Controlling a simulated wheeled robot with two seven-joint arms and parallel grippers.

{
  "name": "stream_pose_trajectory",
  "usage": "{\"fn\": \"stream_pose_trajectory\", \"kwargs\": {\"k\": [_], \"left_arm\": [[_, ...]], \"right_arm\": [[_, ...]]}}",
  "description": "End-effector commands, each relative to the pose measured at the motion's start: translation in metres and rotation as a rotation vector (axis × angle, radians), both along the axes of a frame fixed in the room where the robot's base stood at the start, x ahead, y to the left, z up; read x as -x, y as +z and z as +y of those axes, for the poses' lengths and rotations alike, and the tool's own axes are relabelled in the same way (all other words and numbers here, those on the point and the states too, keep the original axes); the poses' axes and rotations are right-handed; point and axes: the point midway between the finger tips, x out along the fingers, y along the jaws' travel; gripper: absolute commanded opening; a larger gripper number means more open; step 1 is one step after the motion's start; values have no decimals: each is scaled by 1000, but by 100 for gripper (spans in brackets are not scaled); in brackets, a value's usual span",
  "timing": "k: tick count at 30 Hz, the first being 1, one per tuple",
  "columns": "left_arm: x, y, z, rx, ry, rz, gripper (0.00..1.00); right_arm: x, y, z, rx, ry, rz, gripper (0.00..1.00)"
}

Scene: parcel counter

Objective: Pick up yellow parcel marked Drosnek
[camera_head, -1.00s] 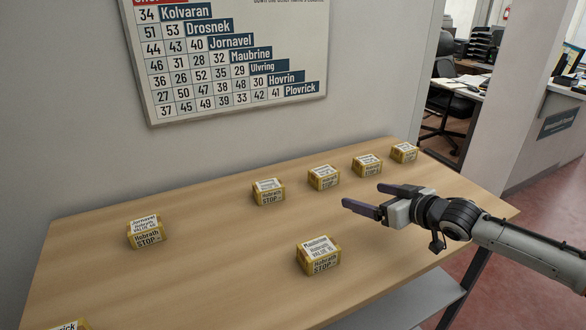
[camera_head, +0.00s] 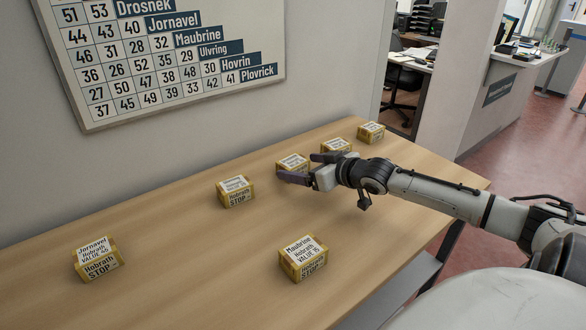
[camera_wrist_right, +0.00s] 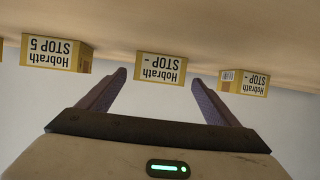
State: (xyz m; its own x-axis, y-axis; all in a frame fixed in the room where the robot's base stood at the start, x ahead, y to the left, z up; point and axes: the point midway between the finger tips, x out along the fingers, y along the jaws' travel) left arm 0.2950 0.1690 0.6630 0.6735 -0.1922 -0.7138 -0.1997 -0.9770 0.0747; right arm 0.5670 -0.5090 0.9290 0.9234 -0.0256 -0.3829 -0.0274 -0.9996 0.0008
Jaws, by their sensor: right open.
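Several small yellow parcels with white labels stand on the counter; I cannot read Drosnek on any of them. The near-left parcel (camera_head: 99,259) reads Jornavel and the near-middle one (camera_head: 304,259) reads Maubrine. The top labels of the back-row parcels, one at left (camera_head: 235,191), one in the middle (camera_head: 292,162) and one further right (camera_head: 336,147), are too small to read. My right gripper (camera_head: 300,170) is open and empty, close to the middle one and partly covering it. In the right wrist view a parcel (camera_wrist_right: 160,68) appears upside down between the open fingers. My left gripper is out of view.
Another parcel (camera_head: 371,132) stands at the counter's far right end. The wooden counter (camera_head: 190,235) is clear between parcels. A wall board (camera_head: 165,60) lists names, Drosnek among them, with numbers. An office chair (camera_head: 403,88) stands beyond the counter.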

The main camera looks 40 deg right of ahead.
Motion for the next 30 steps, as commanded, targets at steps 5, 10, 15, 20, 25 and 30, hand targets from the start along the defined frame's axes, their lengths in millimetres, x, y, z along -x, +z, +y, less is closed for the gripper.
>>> {"fn": "stream_pose_trajectory", "kwargs": {"k": [5,10,15,20,25,30], "left_arm": [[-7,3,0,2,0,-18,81],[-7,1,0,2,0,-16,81],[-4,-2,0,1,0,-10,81],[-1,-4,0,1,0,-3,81],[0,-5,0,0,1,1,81],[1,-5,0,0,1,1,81]], "right_arm": [[-18,-9,-2,-2,-2,-4,84],[-34,-17,-3,-3,-1,-4,84],[-41,-21,-2,-2,-1,-2,84],[-42,-22,-2,0,1,-1,84],[-42,-22,-2,0,1,-1,73],[-42,-22,-2,0,1,-1,44]]}}
